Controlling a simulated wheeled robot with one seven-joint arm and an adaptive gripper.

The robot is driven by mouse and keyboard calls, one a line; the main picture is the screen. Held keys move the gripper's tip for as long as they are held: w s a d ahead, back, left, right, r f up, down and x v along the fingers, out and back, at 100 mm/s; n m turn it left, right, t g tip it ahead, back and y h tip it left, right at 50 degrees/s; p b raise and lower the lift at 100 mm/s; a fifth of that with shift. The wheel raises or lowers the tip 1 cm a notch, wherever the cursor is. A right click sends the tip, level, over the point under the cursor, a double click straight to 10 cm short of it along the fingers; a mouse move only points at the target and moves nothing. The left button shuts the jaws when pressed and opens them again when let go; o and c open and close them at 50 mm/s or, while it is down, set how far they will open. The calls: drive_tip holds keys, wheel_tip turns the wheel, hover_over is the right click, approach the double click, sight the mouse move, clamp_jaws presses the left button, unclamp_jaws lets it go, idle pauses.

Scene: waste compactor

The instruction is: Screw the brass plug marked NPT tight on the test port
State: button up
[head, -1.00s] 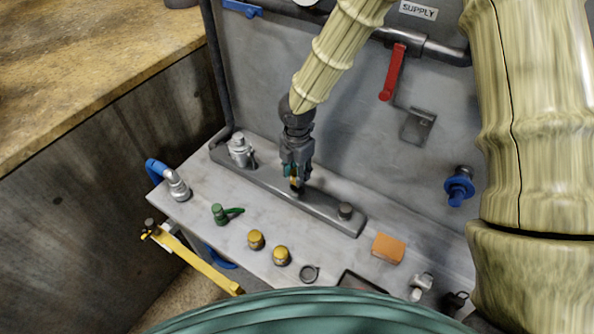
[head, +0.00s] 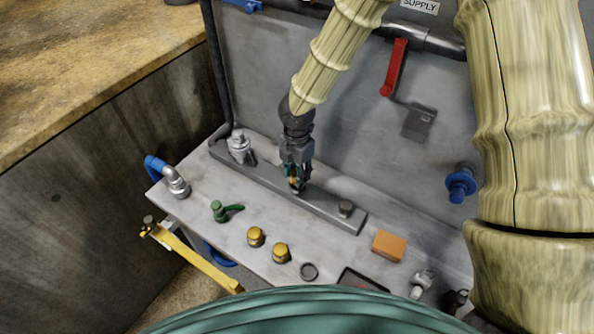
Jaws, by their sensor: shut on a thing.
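My gripper (head: 295,184) points down over the middle of the grey manifold bar (head: 328,207) on the bench. It is shut on a small brass piece (head: 294,182), of which only a sliver shows between the fingers. The test port under it is hidden by the fingers, so I cannot tell whether the piece touches it. Two brass plugs stand on the bench in front of the bar, one at the left (head: 256,237) and one at the right (head: 281,253). Their markings are too small to read.
A silver fitting (head: 240,148) and a dark round cap (head: 346,208) stand on the bar. A green valve (head: 219,211), a dark ring (head: 309,271), an orange block (head: 389,246) and a dark tray (head: 361,281) lie in front. A red lever (head: 394,68) hangs on the back panel.

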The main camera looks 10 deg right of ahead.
drive_tip(key=shift+f+b, duration=0.3)
drive_tip(key=shift+f, duration=0.25)
drive_tip(key=shift+p, duration=0.5)
idle(1.3)
drive_tip(key=shift+f, duration=0.2)
idle(0.4)
drive_tip(key=shift+o, duration=1.1)
drive_tip(key=shift+c, duration=1.3)
drive_tip(key=m, duration=0.3)
drive_tip(key=shift+m+b, duration=0.3)
drive_tip(key=shift+m, duration=0.8)
